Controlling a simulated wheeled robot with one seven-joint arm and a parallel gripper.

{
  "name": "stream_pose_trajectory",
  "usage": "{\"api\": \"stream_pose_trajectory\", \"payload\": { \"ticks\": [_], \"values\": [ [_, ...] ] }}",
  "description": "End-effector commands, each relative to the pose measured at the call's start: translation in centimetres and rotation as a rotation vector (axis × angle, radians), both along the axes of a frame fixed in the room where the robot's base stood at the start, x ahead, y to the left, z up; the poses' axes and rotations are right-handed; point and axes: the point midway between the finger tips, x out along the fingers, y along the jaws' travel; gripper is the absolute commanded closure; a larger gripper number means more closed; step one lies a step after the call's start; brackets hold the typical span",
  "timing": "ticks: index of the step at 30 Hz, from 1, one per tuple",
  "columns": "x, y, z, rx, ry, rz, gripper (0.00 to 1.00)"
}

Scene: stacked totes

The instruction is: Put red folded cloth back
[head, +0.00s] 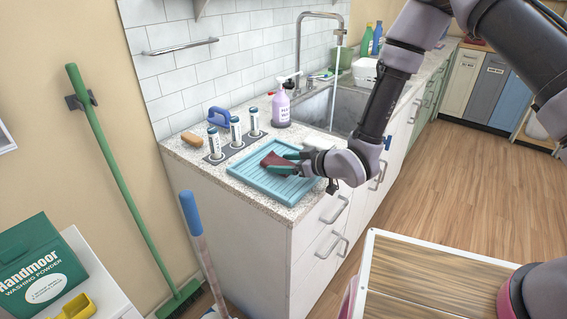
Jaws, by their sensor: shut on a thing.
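The red folded cloth (277,161) is dark red and sits at the blue ribbed tray (262,181) on the counter's near end. My gripper (287,163) reaches in from the right, low over the tray. The cloth is partly hidden by the fingers. I cannot tell whether the cloth touches the tray.
Several white bottles (235,132) stand in a grey strip behind the tray. A purple spray bottle (281,107), a blue-handled brush (219,117) and a sponge (192,139) are nearby. The sink (322,108) lies behind. A wooden-topped surface (420,275) is at front right.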

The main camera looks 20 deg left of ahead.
Motion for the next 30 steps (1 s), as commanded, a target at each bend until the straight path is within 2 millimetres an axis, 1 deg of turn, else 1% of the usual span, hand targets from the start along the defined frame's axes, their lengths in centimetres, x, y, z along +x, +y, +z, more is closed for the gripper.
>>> {"api": "stream_pose_trajectory", "payload": {
  "ticks": [7, 8, 9, 15, 18, 20, 23, 30],
  "values": [
    [0.0, 0.0, -0.3, -0.001, 0.001, 0.000, 0.74],
    [0.0, 0.0, -0.3, 0.000, 0.001, 0.000, 0.10],
    [0.0, 0.0, -0.2, 0.000, 0.001, 0.000, 0.00],
    [0.0, 0.0, -0.2, 0.000, 0.001, 0.000, 0.00],
    [0.0, 0.0, 0.1, 0.001, 0.000, 0.000, 0.00],
    [-0.1, -0.5, 0.3, 0.000, 0.001, -0.001, 0.00],
    [-0.4, -2.0, 0.9, -0.001, 0.002, -0.003, 0.00],
    [-1.8, -6.7, 2.9, -0.002, 0.001, -0.004, 0.00]
  ]
}}
